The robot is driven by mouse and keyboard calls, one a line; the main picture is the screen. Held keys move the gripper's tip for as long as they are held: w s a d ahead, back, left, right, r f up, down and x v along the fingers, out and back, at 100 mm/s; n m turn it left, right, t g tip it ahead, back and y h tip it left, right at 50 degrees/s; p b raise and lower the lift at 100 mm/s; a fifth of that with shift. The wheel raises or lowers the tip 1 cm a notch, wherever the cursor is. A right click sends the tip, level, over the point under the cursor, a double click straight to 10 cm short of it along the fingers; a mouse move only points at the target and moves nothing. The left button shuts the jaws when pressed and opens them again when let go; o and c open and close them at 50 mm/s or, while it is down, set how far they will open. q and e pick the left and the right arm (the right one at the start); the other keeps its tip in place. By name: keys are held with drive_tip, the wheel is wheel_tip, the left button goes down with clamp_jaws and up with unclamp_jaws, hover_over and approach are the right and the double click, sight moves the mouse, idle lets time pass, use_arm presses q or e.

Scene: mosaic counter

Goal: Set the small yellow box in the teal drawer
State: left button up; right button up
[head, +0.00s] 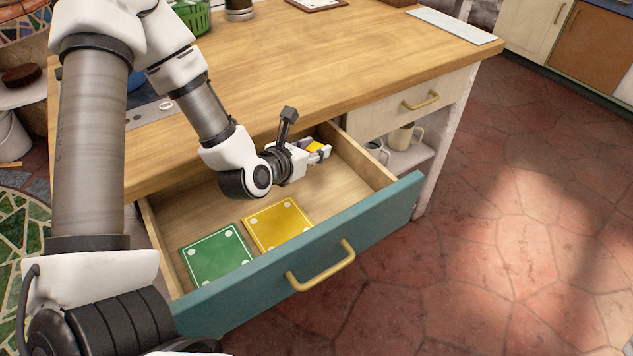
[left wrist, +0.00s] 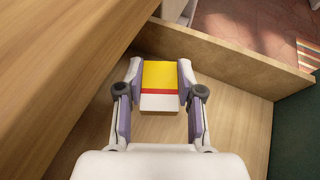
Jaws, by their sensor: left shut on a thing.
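The small yellow box (left wrist: 160,76), with a red stripe and a white end, is held between the fingers of my left gripper (left wrist: 160,95) in the left wrist view. In the head view the box (head: 315,147) shows as a small yellow patch at the tip of my left gripper (head: 319,153). The gripper is over the right part of the open teal drawer (head: 385,213). I cannot tell if the box touches the drawer floor. My right gripper is not in view.
A green card (head: 216,257) and a yellow card (head: 277,224) lie in the drawer's left and middle. The drawer's right floor is bare. The wooden counter (head: 350,60) overhangs the drawer's back. Mugs (head: 400,138) stand on a shelf to the right.

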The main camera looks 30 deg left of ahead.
sight(317, 175)
use_arm(q)
drive_tip(key=shift+b+x, duration=0.4)
drive_tip(key=shift+x, duration=0.45)
wheel_tip(317, 175, down, 6)
drive_tip(key=b, duration=0.4)
drive_tip(key=shift+s+f, duration=0.15)
drive_tip(key=o, duration=0.8)
drive_tip(key=shift+o, duration=0.2)
